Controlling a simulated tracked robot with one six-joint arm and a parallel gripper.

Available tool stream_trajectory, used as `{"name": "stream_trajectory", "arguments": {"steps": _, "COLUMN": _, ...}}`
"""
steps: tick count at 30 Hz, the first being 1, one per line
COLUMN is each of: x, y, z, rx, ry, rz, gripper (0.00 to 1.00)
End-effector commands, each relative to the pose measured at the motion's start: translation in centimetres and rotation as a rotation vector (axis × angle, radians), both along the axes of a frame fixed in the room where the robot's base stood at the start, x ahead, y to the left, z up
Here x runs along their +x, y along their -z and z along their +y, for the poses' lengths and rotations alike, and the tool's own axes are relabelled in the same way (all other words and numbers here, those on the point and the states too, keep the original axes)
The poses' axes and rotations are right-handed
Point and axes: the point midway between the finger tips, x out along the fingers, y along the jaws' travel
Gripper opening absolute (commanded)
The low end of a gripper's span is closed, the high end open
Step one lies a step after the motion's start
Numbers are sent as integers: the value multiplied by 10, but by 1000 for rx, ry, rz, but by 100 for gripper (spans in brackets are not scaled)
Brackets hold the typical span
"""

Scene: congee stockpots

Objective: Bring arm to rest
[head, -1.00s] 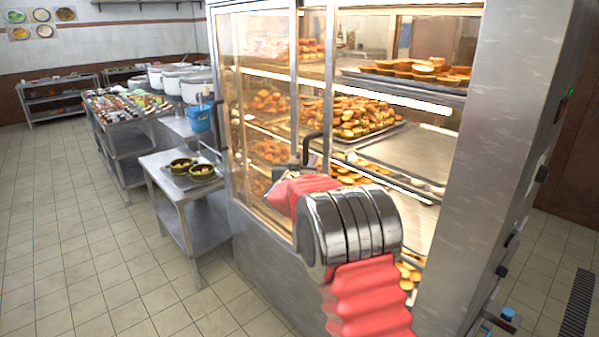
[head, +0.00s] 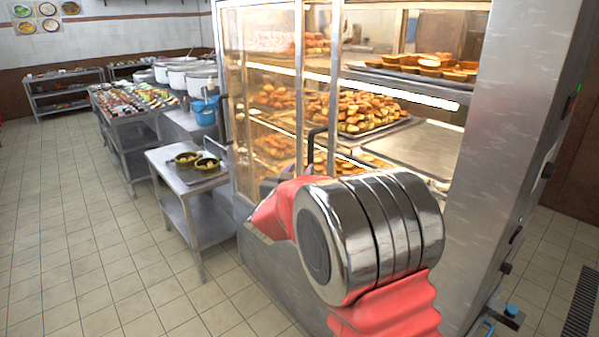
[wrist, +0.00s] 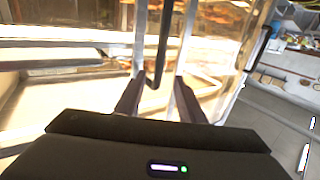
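My arm, with a red sleeve and a ribbed metal joint, reaches forward in the head view in front of the glass display cabinet (head: 490,120). In the head view my gripper is mostly hidden behind the arm. In the wrist view my gripper (wrist: 160,98) has its two dark fingers spread apart. A dark vertical door handle (wrist: 164,40) shows beyond and between the fingers, and I cannot tell whether they touch it. Nothing is clearly held. The handle also shows in the head view (head: 311,150), just above the arm.
The cabinet holds trays of pastries (head: 365,110). A small steel table (head: 185,178) with two bowls (head: 206,165) stands left of the cabinet. Stockpots (head: 188,77) and a blue bucket (head: 204,112) are behind it. The tiled floor at left is clear.

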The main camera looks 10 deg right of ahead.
Motion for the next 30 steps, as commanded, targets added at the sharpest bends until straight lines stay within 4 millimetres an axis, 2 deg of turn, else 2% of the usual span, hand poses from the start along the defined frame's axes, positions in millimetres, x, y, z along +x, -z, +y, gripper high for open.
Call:
{"name": "stream_trajectory", "arguments": {"steps": 11, "x": 0, "y": 1, "z": 0, "rx": 11, "ry": 0, "rz": -4, "gripper": 36}}
{"name": "stream_trajectory", "arguments": {"steps": 14, "x": 3, "y": 9, "z": 5, "rx": 49, "ry": -25, "rz": 11, "gripper": 36}}
{"name": "stream_trajectory", "arguments": {"steps": 17, "x": 8, "y": 23, "z": 19, "rx": 95, "ry": -83, "rz": 50, "gripper": 36}}
{"name": "stream_trajectory", "arguments": {"steps": 22, "x": 6, "y": 74, "z": 55, "rx": 187, "ry": -224, "rz": 194, "gripper": 36}}
{"name": "stream_trajectory", "arguments": {"steps": 26, "x": -11, "y": 101, "z": 82, "rx": 251, "ry": -329, "rz": 312, "gripper": 36}}
{"name": "stream_trajectory", "arguments": {"steps": 30, "x": -40, "y": 117, "z": 106, "rx": 310, "ry": -424, "rz": 436, "gripper": 36}}
